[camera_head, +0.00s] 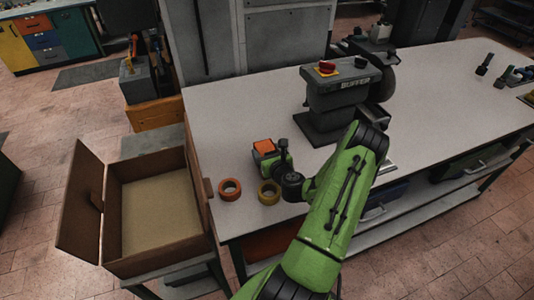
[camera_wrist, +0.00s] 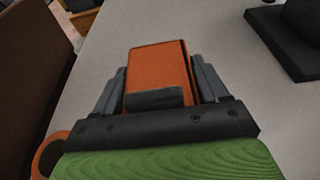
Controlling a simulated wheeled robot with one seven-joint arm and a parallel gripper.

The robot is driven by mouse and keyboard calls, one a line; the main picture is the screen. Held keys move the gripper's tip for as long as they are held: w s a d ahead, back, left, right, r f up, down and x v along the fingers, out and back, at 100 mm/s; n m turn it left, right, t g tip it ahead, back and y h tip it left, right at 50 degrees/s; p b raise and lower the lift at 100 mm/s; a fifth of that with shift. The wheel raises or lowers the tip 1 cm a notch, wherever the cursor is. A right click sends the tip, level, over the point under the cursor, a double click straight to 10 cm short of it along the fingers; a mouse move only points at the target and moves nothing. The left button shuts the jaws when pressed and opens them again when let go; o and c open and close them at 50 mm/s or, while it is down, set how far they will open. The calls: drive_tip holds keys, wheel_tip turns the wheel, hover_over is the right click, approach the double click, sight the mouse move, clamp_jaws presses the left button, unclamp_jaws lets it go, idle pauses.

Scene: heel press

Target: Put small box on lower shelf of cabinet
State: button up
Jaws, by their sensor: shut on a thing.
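The small box (camera_head: 264,146) is orange with a dark band and sits between the fingers of my gripper (camera_head: 270,157), over the left part of the white workbench. In the wrist view my gripper (camera_wrist: 160,94) has a grey finger on each side of the orange box (camera_wrist: 158,65). I cannot tell whether the box touches the bench top. A brown open box-like cabinet (camera_head: 113,215) with a beige inside stands left of the bench, its door (camera_head: 80,205) swung out to the left. I cannot make out a shelf inside it.
An orange tape roll (camera_head: 230,189) and a yellow tape roll (camera_head: 269,192) lie on the bench (camera_head: 235,110) near its front left edge. A grey buffer machine (camera_head: 340,95) stands behind and right of my gripper. The bench's back left is clear.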

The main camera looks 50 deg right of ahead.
drive_tip(key=shift+f, duration=0.2)
drive_tip(key=o, duration=1.1)
drive_tip(key=shift+r, duration=0.2)
drive_tip(key=shift+s+a, duration=0.15)
drive_tip(key=shift+s, duration=0.1)
drive_tip(key=p+v, duration=0.7)
drive_tip(key=v, duration=0.4)
drive_tip(key=shift+s+a+r, duration=0.1)
drive_tip(key=shift+s+r, duration=0.05)
drive_tip(key=shift+r, duration=0.1)
